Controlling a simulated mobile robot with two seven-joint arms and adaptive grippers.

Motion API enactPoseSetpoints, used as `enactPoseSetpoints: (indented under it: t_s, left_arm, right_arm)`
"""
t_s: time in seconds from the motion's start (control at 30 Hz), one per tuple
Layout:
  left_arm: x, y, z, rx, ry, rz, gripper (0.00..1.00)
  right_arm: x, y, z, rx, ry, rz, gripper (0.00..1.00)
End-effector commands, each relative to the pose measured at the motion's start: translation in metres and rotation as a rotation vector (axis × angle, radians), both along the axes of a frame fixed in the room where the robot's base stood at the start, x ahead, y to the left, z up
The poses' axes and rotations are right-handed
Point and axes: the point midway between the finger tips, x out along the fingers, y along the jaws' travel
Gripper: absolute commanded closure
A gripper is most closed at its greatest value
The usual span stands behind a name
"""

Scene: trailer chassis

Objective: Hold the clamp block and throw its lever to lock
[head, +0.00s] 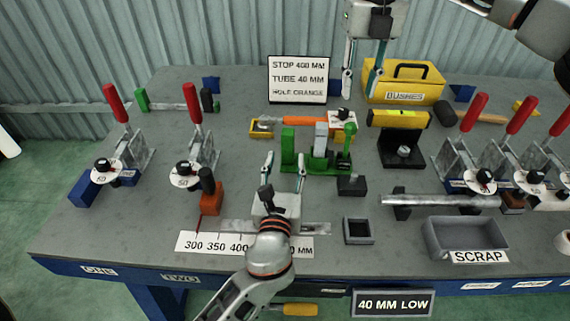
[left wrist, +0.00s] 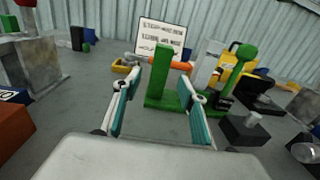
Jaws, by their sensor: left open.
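The clamp block is a green fixture with an upright green block (head: 288,147) at its left, a grey upright piece (head: 321,138) in the middle and a green lever with a round knob (head: 346,142) at its right. The lever stands near upright; it also shows in the left wrist view (left wrist: 237,70). My left gripper (head: 286,156) is open, its fingers pointing at the green block. In the left wrist view the block (left wrist: 160,88) shows between the fingertips, with no clear contact. My right gripper (head: 359,96) hangs open and empty above the back of the table.
An orange tube (head: 295,120) lies behind the fixture. A black block (head: 352,185) stands close to its right front. Red-handled clamps (head: 195,130) stand left and right. A grey scrap tray (head: 465,237) and small square tray (head: 358,231) are near the front edge.

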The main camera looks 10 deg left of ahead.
Motion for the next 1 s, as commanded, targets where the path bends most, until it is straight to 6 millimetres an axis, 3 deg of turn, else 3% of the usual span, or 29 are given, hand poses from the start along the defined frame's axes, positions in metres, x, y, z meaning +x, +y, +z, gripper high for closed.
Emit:
enactPoseSetpoints:
  t_s: [0.5, 0.93, 1.0]
  left_arm:
    - [0.066, 0.003, 0.001, 0.001, -0.002, 0.001, 0.58]
    - [0.075, 0.003, 0.001, 0.000, -0.001, 0.000, 0.58]
    - [0.075, 0.003, 0.001, 0.000, -0.001, 0.000, 0.77]
  right_arm:
    - [0.000, 0.000, 0.000, 0.000, 0.000, 0.000, 0.72]
    - [0.000, 0.000, 0.000, 0.000, 0.000, 0.000, 0.72]
    - [0.000, 0.000, 0.000, 0.000, 0.000, 0.000, 0.72]
